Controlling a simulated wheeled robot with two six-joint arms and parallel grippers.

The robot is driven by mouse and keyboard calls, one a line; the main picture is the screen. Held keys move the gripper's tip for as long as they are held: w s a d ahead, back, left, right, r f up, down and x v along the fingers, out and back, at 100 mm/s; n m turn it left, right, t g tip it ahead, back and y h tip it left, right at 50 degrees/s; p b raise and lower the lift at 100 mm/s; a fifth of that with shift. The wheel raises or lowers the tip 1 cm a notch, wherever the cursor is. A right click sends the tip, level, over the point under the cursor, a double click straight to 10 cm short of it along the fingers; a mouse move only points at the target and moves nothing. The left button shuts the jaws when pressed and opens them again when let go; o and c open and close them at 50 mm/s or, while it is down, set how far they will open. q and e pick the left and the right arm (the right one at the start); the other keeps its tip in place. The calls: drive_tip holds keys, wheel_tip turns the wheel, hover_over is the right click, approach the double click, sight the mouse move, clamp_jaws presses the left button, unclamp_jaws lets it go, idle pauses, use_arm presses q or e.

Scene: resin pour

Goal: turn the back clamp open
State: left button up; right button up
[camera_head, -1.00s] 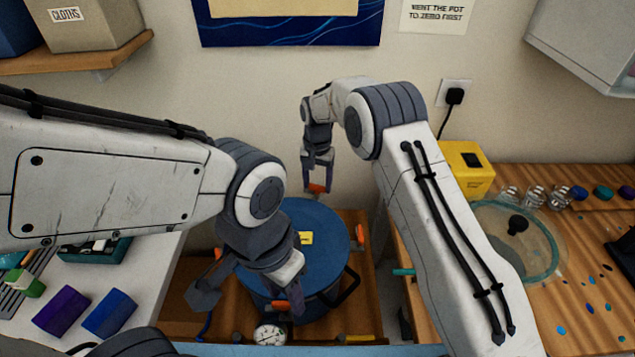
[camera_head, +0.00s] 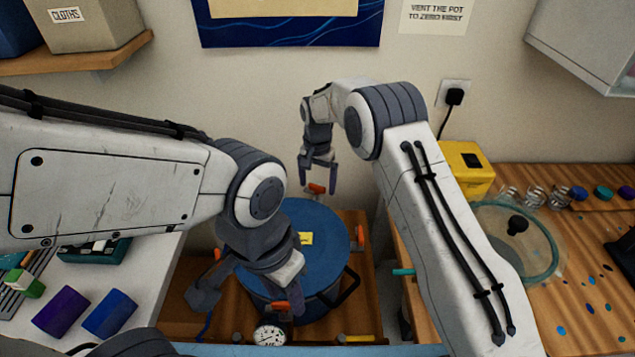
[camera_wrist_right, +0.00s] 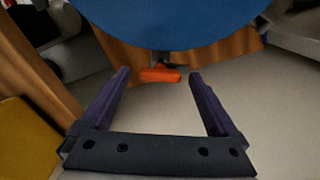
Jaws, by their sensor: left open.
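The blue round pot (camera_head: 322,241) stands in a wooden tray, with a yellow label on its lid. The back clamp (camera_head: 317,188) has an orange handle at the pot's far rim. My right gripper (camera_head: 318,190) hangs there open, one finger on each side of the handle. In the right wrist view, the orange handle (camera_wrist_right: 160,74) lies crosswise between the tips of the open fingers (camera_wrist_right: 159,74), with a gap on both sides. My left gripper (camera_head: 250,303) is open low at the pot's front left, near the orange front clamp (camera_head: 279,306).
A round gauge (camera_head: 270,335) sits in front of the pot. More orange clamp handles show at its right (camera_head: 360,233) and left (camera_head: 218,254) sides. A yellow box (camera_head: 466,168) stands to the right. The wall is close behind the pot.

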wheel_tip(320, 180, up, 10)
drive_tip(key=b, duration=0.1)
drive_tip(key=shift+r+b, duration=0.2)
drive_tip(key=shift+b, duration=0.2)
idle(0.4)
